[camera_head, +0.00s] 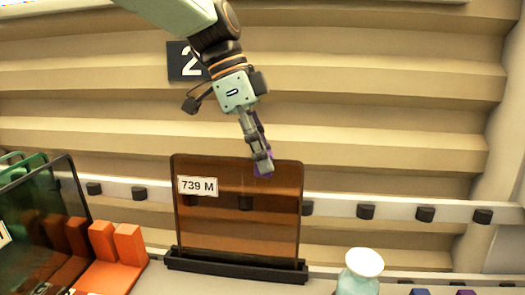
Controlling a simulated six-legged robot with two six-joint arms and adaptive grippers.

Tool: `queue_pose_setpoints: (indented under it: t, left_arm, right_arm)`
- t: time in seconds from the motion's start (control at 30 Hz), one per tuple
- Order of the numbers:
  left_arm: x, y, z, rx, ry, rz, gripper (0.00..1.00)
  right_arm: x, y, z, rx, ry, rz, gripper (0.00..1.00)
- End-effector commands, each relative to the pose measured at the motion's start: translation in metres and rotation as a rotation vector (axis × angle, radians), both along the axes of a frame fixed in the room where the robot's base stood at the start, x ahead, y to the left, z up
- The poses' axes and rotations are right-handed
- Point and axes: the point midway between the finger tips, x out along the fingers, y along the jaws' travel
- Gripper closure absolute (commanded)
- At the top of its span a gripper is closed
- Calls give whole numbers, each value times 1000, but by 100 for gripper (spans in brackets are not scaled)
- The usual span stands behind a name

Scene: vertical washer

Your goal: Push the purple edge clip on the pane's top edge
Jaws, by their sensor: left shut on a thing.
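An amber-brown glass pane (240,222) with a white label reading "739 M" stands upright in a black base (235,267). My left gripper (262,168) reaches down from above to the pane's top edge, right of its middle. It is shut on the purple edge clip (257,173), of which only slivers show around the fingertips. The clip is at the top edge; I cannot tell how far it sits down over the glass. My right gripper is not in view.
Orange blocks (128,245) and a dark green pane (40,225) stand at the left. A white-topped bottle (360,270) stands right of the base. A white rail with black knobs (395,210) runs behind. Small blue and purple items lie at the lower right edge.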

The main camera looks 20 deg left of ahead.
Motion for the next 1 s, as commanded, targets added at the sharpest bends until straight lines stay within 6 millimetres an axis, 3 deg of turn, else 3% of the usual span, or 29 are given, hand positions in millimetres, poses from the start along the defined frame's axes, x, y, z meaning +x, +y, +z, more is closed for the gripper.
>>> queue_pose_setpoints:
  t: [0.03,0.07,0.33,0.73,1.0]
  left_arm:
    - [0,0,-1,0,0,0,89]
    - [0,0,-1,0,0,0,74]
    - [0,0,0,0,0,0,51]
    - [1,2,5,-2,-2,0,50]
    - [3,22,50,-2,-6,1,50]
  right_arm:
    - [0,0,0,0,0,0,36]
    - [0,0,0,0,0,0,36]
    - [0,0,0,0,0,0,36]
    - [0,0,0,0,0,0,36]
    - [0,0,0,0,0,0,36]
